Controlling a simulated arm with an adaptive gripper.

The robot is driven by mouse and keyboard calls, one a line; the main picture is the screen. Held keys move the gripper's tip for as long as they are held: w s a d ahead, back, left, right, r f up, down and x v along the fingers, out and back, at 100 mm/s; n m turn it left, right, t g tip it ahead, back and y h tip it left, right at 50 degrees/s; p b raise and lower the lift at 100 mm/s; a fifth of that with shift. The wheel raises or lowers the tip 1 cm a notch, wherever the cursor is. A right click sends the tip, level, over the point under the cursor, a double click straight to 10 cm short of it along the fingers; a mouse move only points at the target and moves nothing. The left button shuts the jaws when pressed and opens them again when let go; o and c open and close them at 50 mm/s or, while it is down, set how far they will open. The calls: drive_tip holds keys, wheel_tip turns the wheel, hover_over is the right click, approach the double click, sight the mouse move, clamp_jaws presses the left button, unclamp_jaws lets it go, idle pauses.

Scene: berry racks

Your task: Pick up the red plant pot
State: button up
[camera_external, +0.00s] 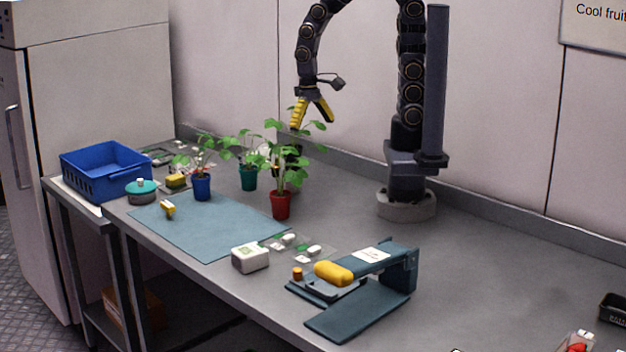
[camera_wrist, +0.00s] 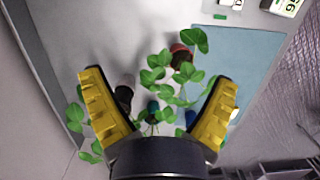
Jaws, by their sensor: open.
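The red plant pot (camera_external: 280,206) stands upright on the table near the mat's right edge, with a leafy green plant in it. In the wrist view the red pot (camera_wrist: 180,49) shows above centre, partly covered by leaves. My gripper (camera_external: 312,121) is open and empty, with yellow fingers. It is above and behind the red pot, level with or just above the plant tops. In the wrist view my gripper (camera_wrist: 160,79) has its fingers spread wide, with leaves between them and the red pot beyond the fingertips.
A blue pot (camera_external: 201,188), a teal pot (camera_external: 248,178) and a dark pot (camera_wrist: 124,97) with plants stand close by. A blue mat (camera_external: 215,233) lies in front. A blue basket (camera_external: 105,170) is at left, a sealer-like device (camera_external: 395,283) at front right. The wall is behind.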

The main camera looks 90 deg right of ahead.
sight(280, 193)
drive_tip(key=w+f+m, duration=0.2)
drive_tip(key=w+f, duration=0.1)
drive_tip(key=f, duration=0.1)
drive_tip(key=w+f+m+h, duration=0.1)
drive_tip(key=w+f+m, duration=0.2)
drive_tip(key=f, duration=0.2)
drive_tip(key=w+f+m+t, duration=0.1)
drive_tip(key=w+f+m, duration=0.1)
drive_tip(key=f+m, duration=0.1)
drive_tip(key=shift+w+f, duration=0.4)
drive_tip(key=shift+f, duration=0.45)
drive_tip(key=shift+s+d+f, duration=0.1)
drive_tip(key=shift+f, duration=1.15)
drive_tip(key=shift+s+d+f, duration=0.1)
drive_tip(key=shift+d+f, duration=0.05)
drive_tip(key=shift+f, duration=1.1)
drive_tip(key=shift+s+d+f, duration=0.1)
drive_tip(key=shift+f, duration=1.15)
drive_tip(key=c, duration=1.1)
